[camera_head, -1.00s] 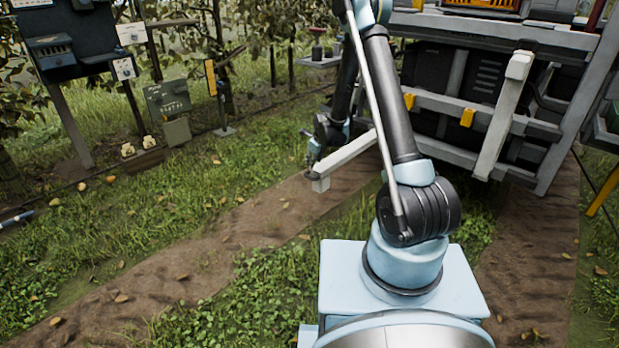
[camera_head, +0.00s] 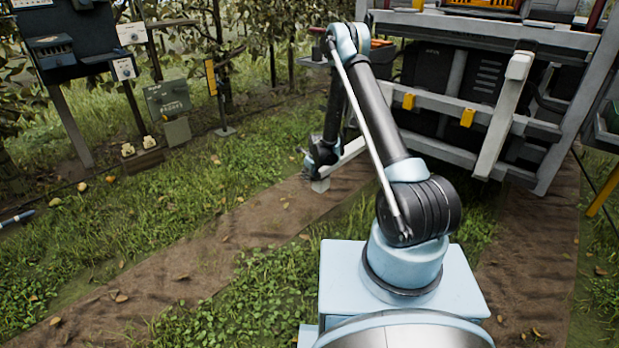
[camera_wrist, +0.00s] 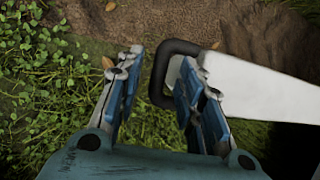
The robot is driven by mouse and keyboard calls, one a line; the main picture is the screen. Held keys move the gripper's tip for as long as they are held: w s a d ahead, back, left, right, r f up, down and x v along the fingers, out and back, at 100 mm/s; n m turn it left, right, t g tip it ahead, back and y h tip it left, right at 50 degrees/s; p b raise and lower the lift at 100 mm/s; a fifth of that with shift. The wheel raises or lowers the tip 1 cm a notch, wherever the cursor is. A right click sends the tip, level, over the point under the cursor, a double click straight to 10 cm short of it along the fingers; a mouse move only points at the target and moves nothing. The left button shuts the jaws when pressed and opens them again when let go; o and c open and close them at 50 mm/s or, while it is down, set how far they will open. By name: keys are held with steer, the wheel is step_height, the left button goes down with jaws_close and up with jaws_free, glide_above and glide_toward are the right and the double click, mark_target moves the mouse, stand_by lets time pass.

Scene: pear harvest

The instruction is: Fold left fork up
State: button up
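The left fork (camera_head: 351,151) is a pale grey beam sticking out low from the cart toward the left. My arm partly covers it in the head view. In the wrist view the fork (camera_wrist: 258,88) comes in from the right, and a black loop handle (camera_wrist: 157,82) is at its end. My gripper (camera_wrist: 158,62) is open, with one blue finger on each side of the handle's outer bar. The right finger overlaps the loop's opening; I cannot tell whether it is inside it or touching. In the head view my gripper (camera_head: 306,156) is small, beside the fork's end.
The cart's frame (camera_head: 450,105) fills the back right, with a second pale fork (camera_head: 505,115) standing upright against it. A dirt track (camera_head: 250,225) and grass lie open to the left. A dark tool board (camera_head: 70,40) stands at the far left.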

steer(key=shift+w+a+f, duration=0.15)
steer(key=shift+w+f, duration=0.1)
steer(key=shift+f, duration=0.3)
jaws_close()
